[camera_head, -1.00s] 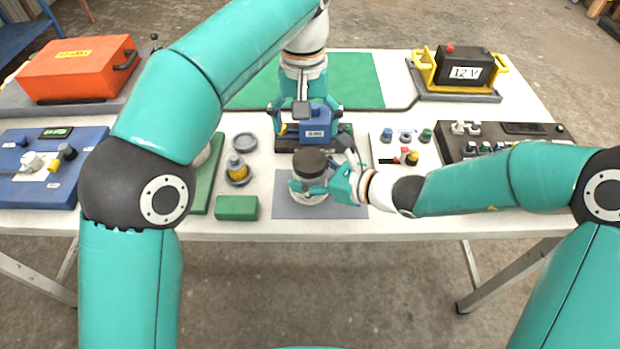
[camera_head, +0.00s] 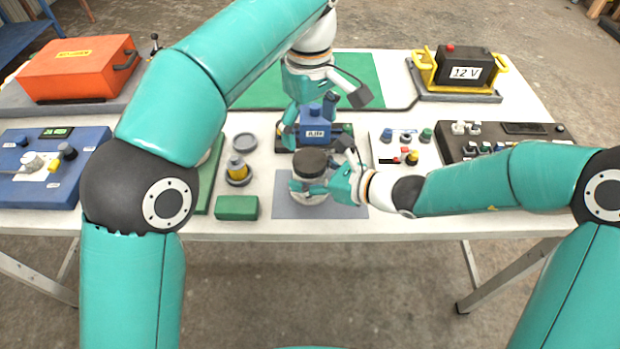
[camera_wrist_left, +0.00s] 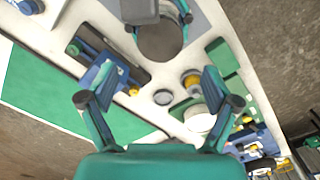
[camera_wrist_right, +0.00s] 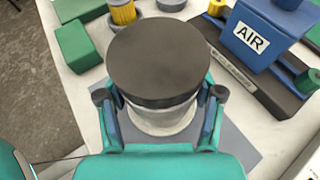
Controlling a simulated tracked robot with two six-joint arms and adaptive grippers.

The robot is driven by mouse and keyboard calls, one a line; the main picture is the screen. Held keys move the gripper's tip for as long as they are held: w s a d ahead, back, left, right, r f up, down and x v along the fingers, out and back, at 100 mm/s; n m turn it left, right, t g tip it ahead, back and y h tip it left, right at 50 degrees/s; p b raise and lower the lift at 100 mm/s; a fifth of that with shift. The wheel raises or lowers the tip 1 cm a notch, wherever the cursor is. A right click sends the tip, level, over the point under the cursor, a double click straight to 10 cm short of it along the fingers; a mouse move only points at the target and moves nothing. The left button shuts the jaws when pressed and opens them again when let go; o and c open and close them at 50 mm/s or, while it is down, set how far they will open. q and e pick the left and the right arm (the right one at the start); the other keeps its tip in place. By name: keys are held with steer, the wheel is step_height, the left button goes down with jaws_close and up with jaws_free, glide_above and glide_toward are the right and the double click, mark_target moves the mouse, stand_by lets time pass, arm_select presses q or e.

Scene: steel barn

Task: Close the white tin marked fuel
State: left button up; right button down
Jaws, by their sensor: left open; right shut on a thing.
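The white tin (camera_head: 309,197) stands on a grey mat, with a wide dark cap (camera_head: 310,162) on top. No fuel marking is readable on the sides I see. In the right wrist view the cap (camera_wrist_right: 159,62) covers the top of the white body (camera_wrist_right: 160,118); whether it is fastened I cannot tell. My right gripper (camera_head: 318,188) is shut around the tin's white body, below the cap. My left gripper (camera_head: 326,112) is open and empty, above and behind the tin, over the blue AIR block. In the left wrist view the cap (camera_wrist_left: 160,40) lies beyond its open fingers (camera_wrist_left: 160,97).
The blue AIR block (camera_head: 314,130) stands close behind the tin. A green block (camera_head: 237,208), a yellow-and-grey part (camera_head: 238,171) and a grey ring (camera_head: 244,142) are to its left. A white panel with knobs (camera_head: 400,165) is to the right. The table's front edge is near.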

mark_target(309, 159)
arm_select(q)
steer(key=shift+f, duration=4)
steer(key=c, duration=1.2)
steer(key=m, duration=2.5)
steer(key=o, duration=1.3)
